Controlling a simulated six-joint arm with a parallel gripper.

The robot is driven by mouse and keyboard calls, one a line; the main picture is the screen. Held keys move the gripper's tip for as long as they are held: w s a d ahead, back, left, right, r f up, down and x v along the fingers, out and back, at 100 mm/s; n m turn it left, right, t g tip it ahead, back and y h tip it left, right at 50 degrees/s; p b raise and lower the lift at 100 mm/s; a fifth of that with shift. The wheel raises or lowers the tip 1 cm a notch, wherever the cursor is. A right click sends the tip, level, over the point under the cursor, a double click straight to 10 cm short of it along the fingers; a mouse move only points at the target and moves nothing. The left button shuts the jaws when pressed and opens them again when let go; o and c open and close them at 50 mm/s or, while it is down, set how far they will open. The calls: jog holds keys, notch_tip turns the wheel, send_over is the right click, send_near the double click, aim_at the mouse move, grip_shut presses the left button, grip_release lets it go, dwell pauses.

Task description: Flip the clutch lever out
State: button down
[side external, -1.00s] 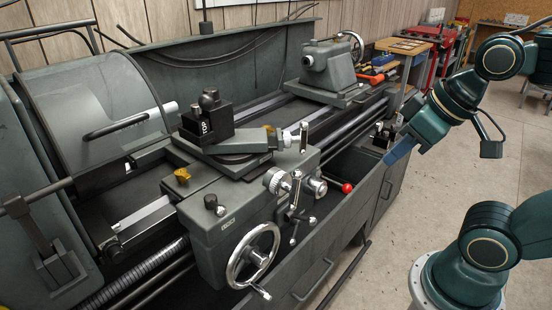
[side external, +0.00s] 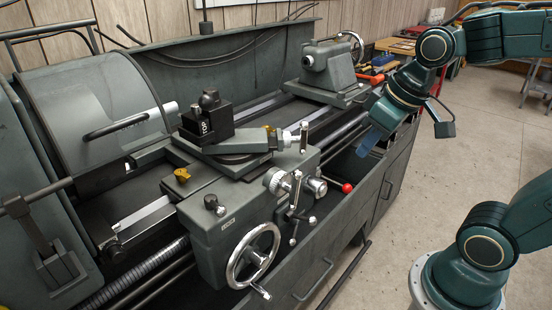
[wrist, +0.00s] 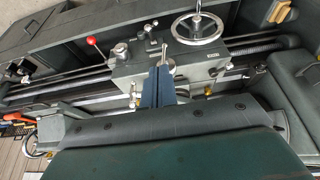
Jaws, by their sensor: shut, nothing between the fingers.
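A lever with a red ball knob (side external: 347,187), likely the clutch lever, sticks out at the right side of the lathe's carriage apron (side external: 232,222). The red knob also shows in the wrist view (wrist: 91,41), left of the fingers. My gripper (side external: 362,152) has blue fingers and hangs above and behind the knob, apart from it. In the wrist view my gripper (wrist: 158,66) is shut and empty, its fingers side by side and pointing toward the carriage.
A chrome handwheel (side external: 250,253) and ball-ended handles (side external: 294,208) stand on the carriage front, left of the knob. The tool post (side external: 207,120) sits above. The tailstock (side external: 328,68) is at the back right. Open floor (side external: 470,150) lies to the right.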

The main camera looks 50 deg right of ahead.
jog(key=w+d+f+g+y, duration=0.1)
jog(key=w+d+f+g, duration=0.1)
jog(key=w+d+f, duration=0.7)
jog(key=w+f, duration=0.3)
jog(key=f, duration=0.1)
jog(key=shift+w+f+g+y, duration=0.3)
jog(key=shift+y, duration=0.1)
send_near(299, 218)
jog(key=s+d, duration=0.1)
jog(key=d, duration=0.1)
jog(key=f, duration=0.1)
jog(key=a+f, duration=0.1)
jog(key=s+f, duration=0.1)
jog(key=f, duration=0.1)
jog(key=shift+a+f, duration=0.15)
jog(key=shift+a, duration=0.15)
dwell(0.4)
